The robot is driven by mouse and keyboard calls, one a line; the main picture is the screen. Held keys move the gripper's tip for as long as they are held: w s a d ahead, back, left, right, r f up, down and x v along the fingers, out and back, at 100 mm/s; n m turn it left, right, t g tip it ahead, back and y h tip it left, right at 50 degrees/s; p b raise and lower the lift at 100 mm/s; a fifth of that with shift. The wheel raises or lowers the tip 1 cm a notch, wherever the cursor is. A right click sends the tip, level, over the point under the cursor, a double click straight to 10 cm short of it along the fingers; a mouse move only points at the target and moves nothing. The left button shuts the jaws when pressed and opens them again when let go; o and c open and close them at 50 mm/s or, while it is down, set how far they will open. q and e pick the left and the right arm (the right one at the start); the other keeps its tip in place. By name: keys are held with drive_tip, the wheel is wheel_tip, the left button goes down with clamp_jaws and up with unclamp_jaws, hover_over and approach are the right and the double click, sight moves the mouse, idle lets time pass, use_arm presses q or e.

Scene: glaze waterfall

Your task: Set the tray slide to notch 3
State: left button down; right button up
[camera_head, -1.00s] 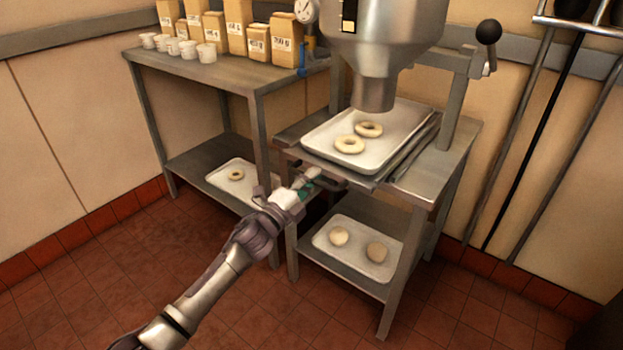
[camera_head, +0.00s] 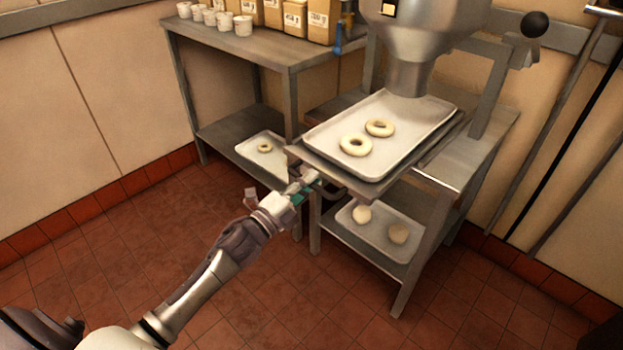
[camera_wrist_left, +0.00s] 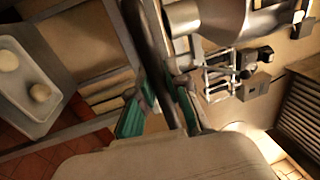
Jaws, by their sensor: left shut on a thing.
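The grey tray slide (camera_head: 312,163) sits under the funnel machine and juts out past the front of its steel table. A pale tray (camera_head: 425,113) lies on it with two dough rings (camera_head: 356,145). My left gripper (camera_head: 308,184) is at the front of the slide, shut on its dark handle bar (camera_head: 336,188). In the left wrist view the handle bar (camera_wrist_left: 158,50) runs between the green finger pads. I cannot make out any notch marks. My right gripper is not in view.
The steel funnel (camera_head: 425,30) hangs over the tray's back end. A lower tray (camera_head: 380,232) with two dough balls is on the shelf below. A side table (camera_head: 265,50) with cups and bags stands left. The tiled floor in front is clear.

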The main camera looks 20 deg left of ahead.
use_arm(q)
drive_tip(key=c, duration=1.1)
unclamp_jaws()
drive_tip(key=shift+c, duration=0.2)
drive_tip(key=v, duration=1.2)
